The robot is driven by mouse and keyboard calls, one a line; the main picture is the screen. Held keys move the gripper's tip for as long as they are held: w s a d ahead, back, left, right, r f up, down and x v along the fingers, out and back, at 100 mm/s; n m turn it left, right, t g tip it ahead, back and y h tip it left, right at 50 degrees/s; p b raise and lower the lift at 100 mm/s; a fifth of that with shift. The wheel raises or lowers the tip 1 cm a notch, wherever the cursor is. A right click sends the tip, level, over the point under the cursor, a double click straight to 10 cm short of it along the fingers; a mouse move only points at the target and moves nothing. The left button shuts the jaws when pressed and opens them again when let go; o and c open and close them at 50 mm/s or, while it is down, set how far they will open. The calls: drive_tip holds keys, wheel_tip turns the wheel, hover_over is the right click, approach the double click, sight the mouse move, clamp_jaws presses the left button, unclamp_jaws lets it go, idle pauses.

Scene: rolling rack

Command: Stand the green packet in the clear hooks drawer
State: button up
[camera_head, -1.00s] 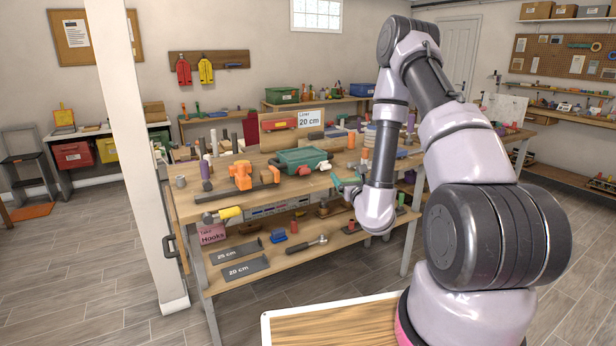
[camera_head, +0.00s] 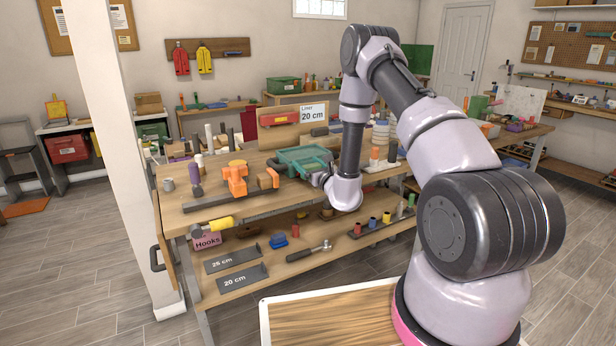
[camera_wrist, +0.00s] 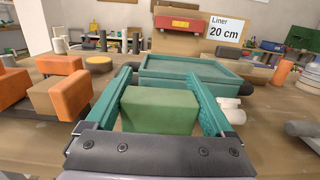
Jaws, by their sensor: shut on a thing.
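The green packet (camera_wrist: 160,110) is upright between the two teal fingers of my gripper (camera_wrist: 160,76) in the wrist view. My gripper is shut on it. In the head view my gripper (camera_head: 319,179) is over the front of the bench top, and the packet cannot be made out there. A pink label reading "Hooks" (camera_head: 208,242) shows under the bench top at the left, partly covered by a yellow-handled tool. The drawer's inside is not visible.
A teal box (camera_head: 300,157) is just beyond my gripper; it also shows in the wrist view (camera_wrist: 190,68). An orange clamp (camera_head: 236,180) and orange blocks are to its left. The lower shelf (camera_head: 300,262) holds tools. A white post (camera_head: 110,130) stands left of the bench.

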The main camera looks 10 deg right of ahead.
drive_tip(key=shift+s+f, duration=0.1)
drive_tip(key=shift+f, duration=1.85)
drive_tip(key=shift+f, duration=0.2)
drive_tip(key=o, duration=1.3)
drive_tip(key=shift+c, duration=0.2)
